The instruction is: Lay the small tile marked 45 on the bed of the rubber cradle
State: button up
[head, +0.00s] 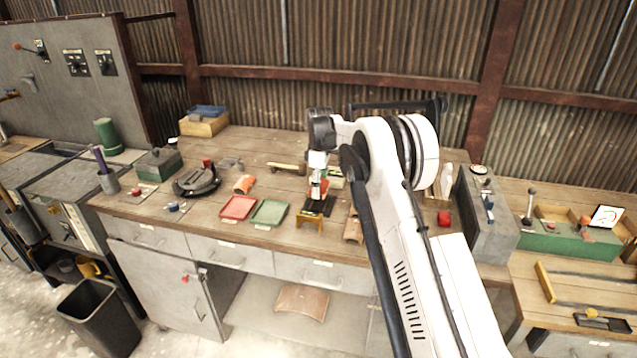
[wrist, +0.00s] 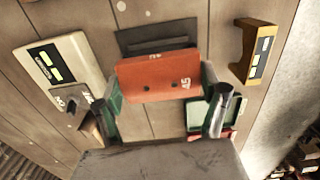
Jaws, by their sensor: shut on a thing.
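The small orange tile marked 45 (wrist: 160,76) is held between the green-padded fingers of my gripper (wrist: 161,88) in the wrist view. My gripper (head: 318,188) points down over the bench in the head view, shut on the tile. A dark, flat block that looks like the rubber cradle (wrist: 154,30) lies just beyond the tile in the wrist view, its near part hidden by the tile. It also shows below my gripper in the head view (head: 317,208). The tile appears to be above the bench; I cannot tell its exact height over the cradle.
A yellow bracket (wrist: 258,50) stands near the bench's front edge (head: 310,223). A cream box (wrist: 62,68) lies on the other side. Red (head: 238,207) and green (head: 270,212) trays, an orange curved tile (head: 243,184) and a brown curved tile (head: 353,231) are nearby.

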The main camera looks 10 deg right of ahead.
aim_at(319, 204)
jog(key=shift+f+b, duration=1)
jog(key=shift+f, duration=1.4)
jog(key=o, duration=1.3)
notch_tip(319, 204, up, 12)
jog(key=shift+r, duration=0.1)
